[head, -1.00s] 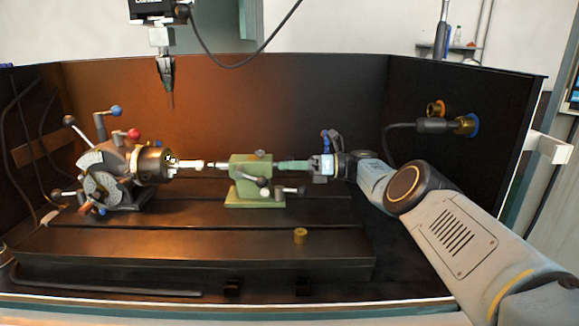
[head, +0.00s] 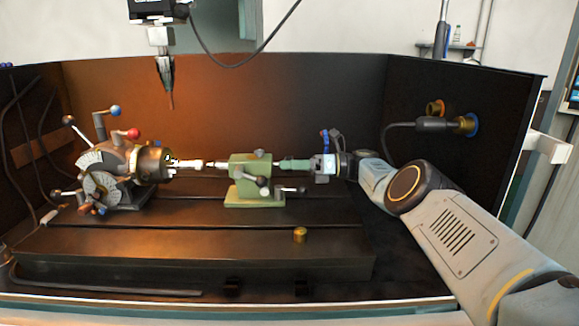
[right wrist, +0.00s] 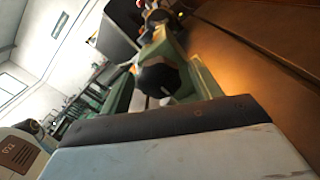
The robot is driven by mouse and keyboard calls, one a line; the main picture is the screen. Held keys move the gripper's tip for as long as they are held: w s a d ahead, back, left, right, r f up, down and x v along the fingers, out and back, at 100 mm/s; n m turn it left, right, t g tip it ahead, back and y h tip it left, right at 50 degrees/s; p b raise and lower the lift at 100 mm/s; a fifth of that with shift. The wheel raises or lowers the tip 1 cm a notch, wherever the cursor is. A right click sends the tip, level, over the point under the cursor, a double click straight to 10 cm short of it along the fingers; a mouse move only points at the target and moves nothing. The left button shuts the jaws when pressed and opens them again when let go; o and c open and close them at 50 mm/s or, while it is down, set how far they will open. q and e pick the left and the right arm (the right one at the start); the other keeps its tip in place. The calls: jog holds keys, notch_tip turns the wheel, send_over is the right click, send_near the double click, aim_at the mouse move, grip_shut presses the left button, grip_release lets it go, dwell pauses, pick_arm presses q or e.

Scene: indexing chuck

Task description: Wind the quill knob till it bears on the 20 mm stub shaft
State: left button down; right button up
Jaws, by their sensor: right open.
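The stub shaft (head: 187,163) is a short, bright piece held in the indexing chuck (head: 153,164) on the left of the head view. It points right at the quill (head: 220,166) of the green tailstock (head: 250,175). Whether quill and shaft touch is too small to tell. My right gripper (head: 284,165) reaches in from the right at the tailstock's rear end, in line with the quill. In the right wrist view the dark quill knob (right wrist: 158,78) lies between its two open green fingers. Whether they touch it is unclear. The fingers hide the knob in the head view. My left gripper is out of view.
A small brass bush (head: 300,235) stands on the bed's front part. Ball-ended levers (head: 134,133) stick up from the chuck unit. A probe (head: 166,75) hangs above the bed. A cable plug (head: 440,125) sits on the right wall. The front bed is otherwise clear.

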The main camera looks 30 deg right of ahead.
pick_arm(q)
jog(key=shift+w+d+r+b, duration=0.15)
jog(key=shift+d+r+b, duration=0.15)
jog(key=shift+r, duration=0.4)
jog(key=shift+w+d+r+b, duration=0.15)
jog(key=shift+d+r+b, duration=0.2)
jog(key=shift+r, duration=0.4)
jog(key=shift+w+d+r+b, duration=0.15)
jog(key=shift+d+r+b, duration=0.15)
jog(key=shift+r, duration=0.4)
pick_arm(e)
jog(key=v, duration=0.7)
